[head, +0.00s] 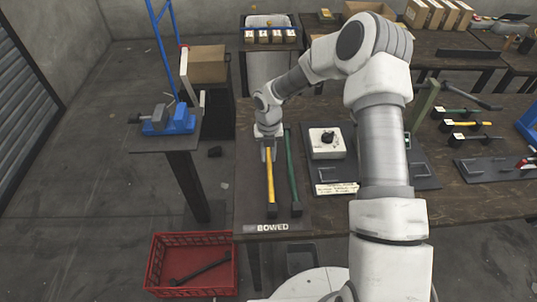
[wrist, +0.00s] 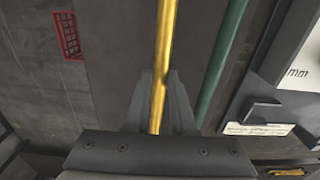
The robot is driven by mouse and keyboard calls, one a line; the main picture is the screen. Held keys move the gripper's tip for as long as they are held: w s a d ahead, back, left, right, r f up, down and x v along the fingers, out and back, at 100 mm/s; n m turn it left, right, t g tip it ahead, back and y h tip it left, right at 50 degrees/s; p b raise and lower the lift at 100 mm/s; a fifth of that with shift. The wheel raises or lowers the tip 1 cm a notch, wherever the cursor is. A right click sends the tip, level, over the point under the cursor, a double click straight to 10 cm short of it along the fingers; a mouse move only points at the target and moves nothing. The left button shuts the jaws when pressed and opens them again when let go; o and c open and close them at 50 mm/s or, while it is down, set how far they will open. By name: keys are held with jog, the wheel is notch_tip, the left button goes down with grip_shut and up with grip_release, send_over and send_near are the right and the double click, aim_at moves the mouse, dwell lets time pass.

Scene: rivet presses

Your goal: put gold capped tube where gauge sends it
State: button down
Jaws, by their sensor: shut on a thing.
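My gripper (head: 268,143) points down over the left end of the table and is shut on a gold tube (head: 270,175) with dark ends. In the wrist view the gold tube (wrist: 164,50) runs between my two fingers (wrist: 160,105). The tube lies along or just above the dark mat labelled BOWED (head: 246,212); I cannot tell whether it touches. A green tube (head: 292,172) lies beside it to the right, apart from it; it also shows in the wrist view (wrist: 223,62). The white gauge (head: 326,143) with a dark knob stands right of the mat; its reading is not legible.
A red crate (head: 191,236) on the floor holds a dark tube (head: 200,270). A small written card (head: 336,188) lies before the gauge. Several tubes (head: 467,125) rest on the table at right. A blue vise (head: 169,120) stands on a stand at left.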

jog(key=shift+f, duration=0.1)
jog(key=shift+f, duration=0.1)
jog(key=c, duration=0.8)
grip_release()
jog(key=shift+o, duration=0.2)
